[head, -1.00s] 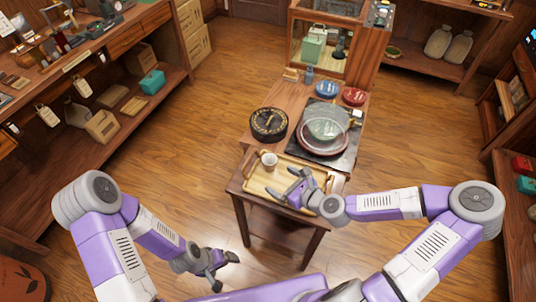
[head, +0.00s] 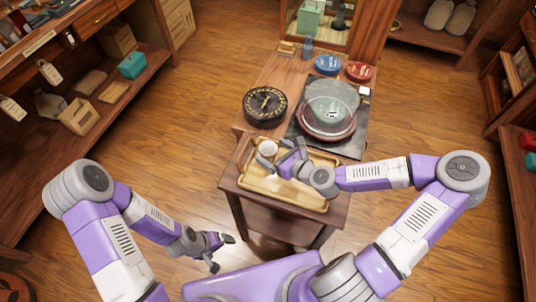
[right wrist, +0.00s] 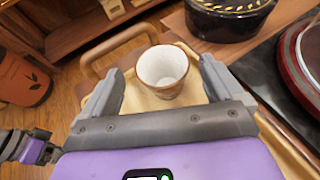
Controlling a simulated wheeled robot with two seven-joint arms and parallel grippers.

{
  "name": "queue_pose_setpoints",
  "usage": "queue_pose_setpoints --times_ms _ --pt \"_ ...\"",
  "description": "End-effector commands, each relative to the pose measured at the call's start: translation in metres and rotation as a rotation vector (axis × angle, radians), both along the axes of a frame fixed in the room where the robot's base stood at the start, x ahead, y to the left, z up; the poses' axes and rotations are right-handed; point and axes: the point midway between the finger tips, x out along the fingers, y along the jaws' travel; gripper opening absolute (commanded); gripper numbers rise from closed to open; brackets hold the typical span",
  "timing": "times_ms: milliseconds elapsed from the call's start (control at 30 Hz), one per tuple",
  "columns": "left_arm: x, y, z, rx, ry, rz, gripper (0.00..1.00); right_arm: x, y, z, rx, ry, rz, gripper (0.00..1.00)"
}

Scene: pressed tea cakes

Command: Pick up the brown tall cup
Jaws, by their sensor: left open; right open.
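The brown cup (head: 268,148) stands upright near the left back of a wooden tray (head: 272,189). In the right wrist view the cup (right wrist: 163,76) shows a white inside and a brown rim and outer side. My right gripper (head: 281,154) is open over the tray, close to the cup. In the right wrist view its fingers are spread to either side of the cup, with the cup at the gap between the tips; contact cannot be told. My left gripper (head: 221,253) is open and empty, left of the table and away from the tray.
A round black container with gold markings (head: 265,106) stands behind the tray. A glass-covered round vessel (head: 329,112) sits on a dark slab at the back right. Blue (head: 327,65) and red (head: 360,71) tins stand further back.

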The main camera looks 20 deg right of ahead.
Motion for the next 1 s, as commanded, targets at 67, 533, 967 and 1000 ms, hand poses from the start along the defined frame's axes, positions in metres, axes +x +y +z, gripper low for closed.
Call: queue_pose_setpoints --times_ms 67,533,967,1000 --pt "0.000 0.000 -0.005 0.000 0.000 0.000 0.92 0.005 0.003 -0.004 -0.001 0.000 0.000 0.94" --pt "0.000 0.000 -0.026 0.000 0.000 0.000 0.92 0.044 0.021 -0.024 0.000 0.000 -0.001 0.94" --pt "0.000 0.000 -0.025 0.000 0.000 0.000 0.92 0.044 0.021 -0.023 0.000 0.001 0.000 0.59" --pt "0.000 0.000 -0.025 0.000 0.000 0.000 0.92 0.044 0.021 -0.023 0.000 0.001 0.000 0.53"
